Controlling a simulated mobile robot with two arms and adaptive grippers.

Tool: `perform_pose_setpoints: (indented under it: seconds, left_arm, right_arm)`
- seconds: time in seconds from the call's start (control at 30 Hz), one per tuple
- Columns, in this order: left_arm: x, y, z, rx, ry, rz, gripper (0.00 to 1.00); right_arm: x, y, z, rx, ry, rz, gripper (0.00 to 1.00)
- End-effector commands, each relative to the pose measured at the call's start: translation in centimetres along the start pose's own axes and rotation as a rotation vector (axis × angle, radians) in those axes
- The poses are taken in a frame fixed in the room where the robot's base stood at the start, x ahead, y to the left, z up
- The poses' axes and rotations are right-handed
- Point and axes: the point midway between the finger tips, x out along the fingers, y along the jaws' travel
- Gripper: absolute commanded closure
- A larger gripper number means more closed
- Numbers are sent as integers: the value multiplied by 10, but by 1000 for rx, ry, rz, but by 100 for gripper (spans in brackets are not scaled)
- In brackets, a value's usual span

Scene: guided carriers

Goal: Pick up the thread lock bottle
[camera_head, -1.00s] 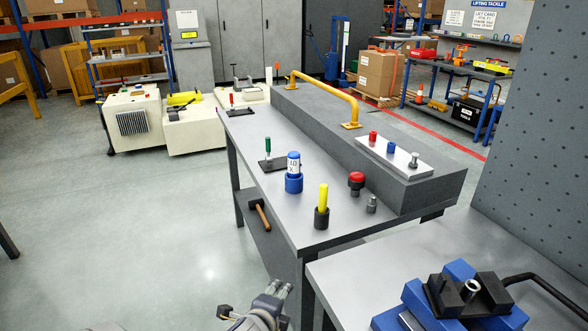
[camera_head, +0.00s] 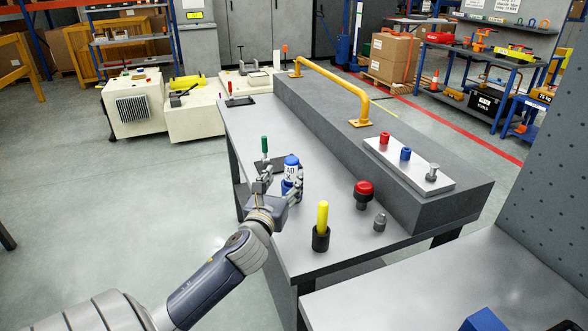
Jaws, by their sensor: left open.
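A white bottle with a blue cap and dark lettering (camera_head: 291,170), which looks like the thread lock bottle, stands upright on the grey bench, in a blue holder in the earlier frame. My left gripper (camera_head: 281,184) has come in from the lower left and is open. Its fingers are spread at the near side of the bottle, one to the left and one at the right. They hide the bottle's lower part and most of the holder. I cannot tell whether a finger touches the bottle. My right gripper is not in view.
A yellow stick in a black cup (camera_head: 321,228), a red-topped knob (camera_head: 363,194) and a small grey metal part (camera_head: 380,222) stand near. A green-handled tool (camera_head: 265,148) stands behind. A long grey block (camera_head: 430,205) with a yellow rail (camera_head: 340,85) borders the right.

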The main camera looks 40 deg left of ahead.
Motion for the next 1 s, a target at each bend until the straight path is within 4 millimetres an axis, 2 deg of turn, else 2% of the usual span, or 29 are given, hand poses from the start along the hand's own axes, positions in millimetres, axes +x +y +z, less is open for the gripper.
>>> perform_pose_setpoints:
  seconds: [0.13, 0.27, 0.37, 0.47, 0.6, 0.67, 0.8, 1.0]
  left_arm:
    - [22, 0, 1, -2, 0, 2, 44]
    - [34, 1, 0, -3, 0, 2, 44]
    - [38, 1, -1, -2, 2, 2, 44]
    - [44, 1, -2, -4, 1, 1, 44]
    - [61, 2, -6, -6, 2, 3, 44]
    - [69, 3, -7, -7, 1, 3, 44]
    - [83, 2, -8, -6, 2, 1, 44]
    - [90, 2, -8, -3, 3, -1, 44]
  right_arm:
    - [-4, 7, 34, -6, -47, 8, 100]
    - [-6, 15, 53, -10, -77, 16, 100]
    - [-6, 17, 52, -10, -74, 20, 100]
    - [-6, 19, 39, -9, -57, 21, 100]
    - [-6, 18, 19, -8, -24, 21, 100]
    - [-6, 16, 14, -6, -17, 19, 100]
    - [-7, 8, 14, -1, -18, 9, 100]
    - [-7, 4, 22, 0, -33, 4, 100]
